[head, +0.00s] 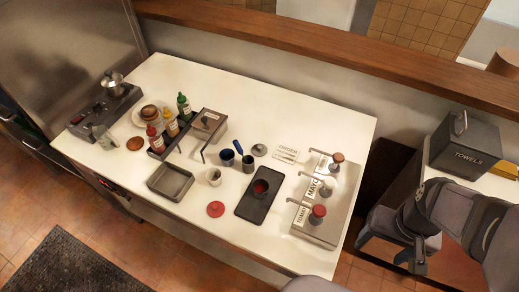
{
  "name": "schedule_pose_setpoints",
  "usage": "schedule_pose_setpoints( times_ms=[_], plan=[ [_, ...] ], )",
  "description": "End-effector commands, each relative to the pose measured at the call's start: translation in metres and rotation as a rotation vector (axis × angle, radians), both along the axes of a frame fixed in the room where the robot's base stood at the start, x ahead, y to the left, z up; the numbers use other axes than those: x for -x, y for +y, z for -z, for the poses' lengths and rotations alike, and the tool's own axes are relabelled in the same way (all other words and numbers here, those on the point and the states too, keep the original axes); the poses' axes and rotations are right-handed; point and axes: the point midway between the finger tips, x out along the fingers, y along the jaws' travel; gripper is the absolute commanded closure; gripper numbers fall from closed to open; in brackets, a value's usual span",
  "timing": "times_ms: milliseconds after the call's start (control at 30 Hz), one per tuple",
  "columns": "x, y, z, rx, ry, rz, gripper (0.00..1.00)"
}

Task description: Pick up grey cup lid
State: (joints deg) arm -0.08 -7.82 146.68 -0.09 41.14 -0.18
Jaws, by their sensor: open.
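The grey cup lid (259,150) lies flat on the white counter (320,118), a round disc with a small knob. It is behind the black tray and just left of the order card. My gripper (418,266) hangs at the right, beyond the counter's right edge and far from the lid. It is small and dark here, open, with nothing seen between its fingers.
A dark cup (227,157) and a blue-handled item (247,162) stand left of the lid. A red lid (215,209) and black tray (243,207) lie nearer the front. A sauce pump rack (333,222) stands between lid and gripper. A towel box (466,140) stands right.

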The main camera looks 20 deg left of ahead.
Motion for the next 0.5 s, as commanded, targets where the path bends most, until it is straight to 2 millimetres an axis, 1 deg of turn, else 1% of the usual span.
schedule_pose_setpoints(
  times_ms=[67,167,267,367,467,500],
  plan=[
    [0.000,0.000,0.000,0.000,0.000,0.000,0.32],
    [-0.005,0.002,0.001,0.001,-0.005,-0.010,0.32],
    [-0.021,0.008,0.002,0.003,-0.020,-0.039,0.32],
    [-0.049,0.022,0.004,0.006,-0.048,-0.094,0.32],
    [-0.089,0.047,0.006,0.009,-0.092,-0.174,0.32],
    [-0.107,0.060,0.007,0.010,-0.112,-0.212,0.32]
  ],
)
